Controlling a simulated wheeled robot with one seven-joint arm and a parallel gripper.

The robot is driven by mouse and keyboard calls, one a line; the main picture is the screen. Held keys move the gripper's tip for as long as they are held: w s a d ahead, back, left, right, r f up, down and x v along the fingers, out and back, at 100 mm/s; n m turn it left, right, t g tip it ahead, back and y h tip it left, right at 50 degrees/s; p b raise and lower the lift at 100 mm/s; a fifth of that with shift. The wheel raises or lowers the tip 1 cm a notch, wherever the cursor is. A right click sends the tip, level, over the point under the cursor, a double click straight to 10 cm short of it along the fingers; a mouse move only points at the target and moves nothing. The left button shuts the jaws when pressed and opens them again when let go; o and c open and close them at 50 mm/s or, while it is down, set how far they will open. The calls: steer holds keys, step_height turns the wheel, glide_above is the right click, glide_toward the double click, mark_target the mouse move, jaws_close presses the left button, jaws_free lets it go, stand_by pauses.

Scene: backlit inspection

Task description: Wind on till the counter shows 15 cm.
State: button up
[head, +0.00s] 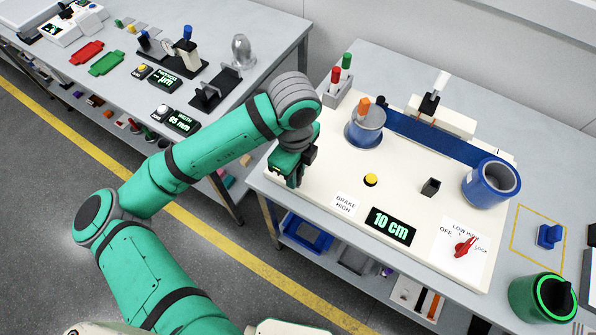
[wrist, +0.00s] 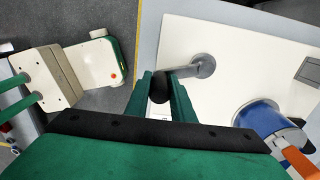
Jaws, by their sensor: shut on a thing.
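The counter (head: 390,226) is a black display at the front of the cream winding board (head: 310,190); it reads 10 cm in green. My gripper (head: 292,180) is over the board's left edge. In the wrist view, my gripper (wrist: 160,90) is shut on the black knob (wrist: 161,84) of a grey crank (wrist: 203,66). The head view hides the crank behind my gripper. A blue band (head: 430,138) runs from the left spool (head: 365,130), which also shows in the wrist view (wrist: 262,118), to the blue right roll (head: 490,183).
A yellow button (head: 371,180), a dark block (head: 431,187), a "BRAKE HIGH" card (head: 345,204) and a red-pointer dial (head: 464,246) sit on the board. A green cup (head: 543,298) is at the right.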

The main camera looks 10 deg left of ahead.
steer(key=shift+w, duration=0.1)
steer(key=shift+w+a, duration=0.15)
steer(key=shift+a, duration=1.4)
steer(key=o, duration=1)
steer(key=shift+c, duration=0.2)
step_height(320, 180, up, 8)
